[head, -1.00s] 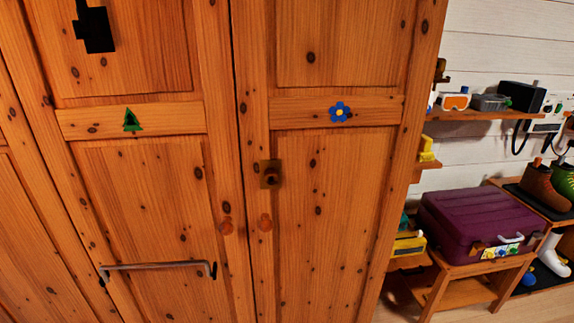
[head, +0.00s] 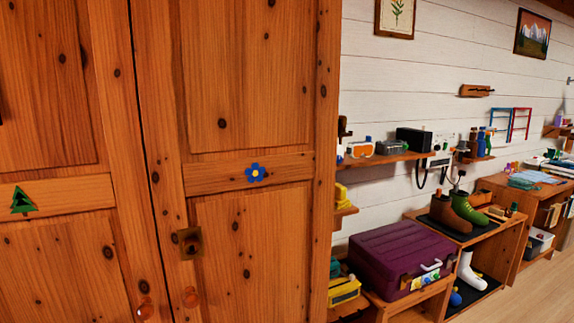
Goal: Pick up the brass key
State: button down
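I cannot make out a brass key in the head view. A square brass-brown plate with a dark knob or lock (head: 188,242) sits on the right wardrobe door; whether a key is in it is too small to tell. My gripper is not in view.
The tall wooden wardrobe (head: 237,180) fills the left half, its doors closed. To its right are a wall shelf (head: 385,158) with small items, a purple suitcase (head: 400,252) on a wooden stand, a boot rack (head: 478,237) and a desk (head: 520,184). Floor shows at lower right.

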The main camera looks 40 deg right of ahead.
aim_at(342, 124)
jog(key=i+l, duration=0.2)
jog(key=i, duration=0.15)
jog(key=i+l, duration=0.15)
jog(key=i, duration=0.2)
jog(key=i+l, duration=0.1)
jog(key=l, duration=0.3)
jog(key=i+l, duration=0.1)
jog(key=l, duration=0.3)
jog(key=i+l, duration=0.1)
jog(key=l, duration=0.3)
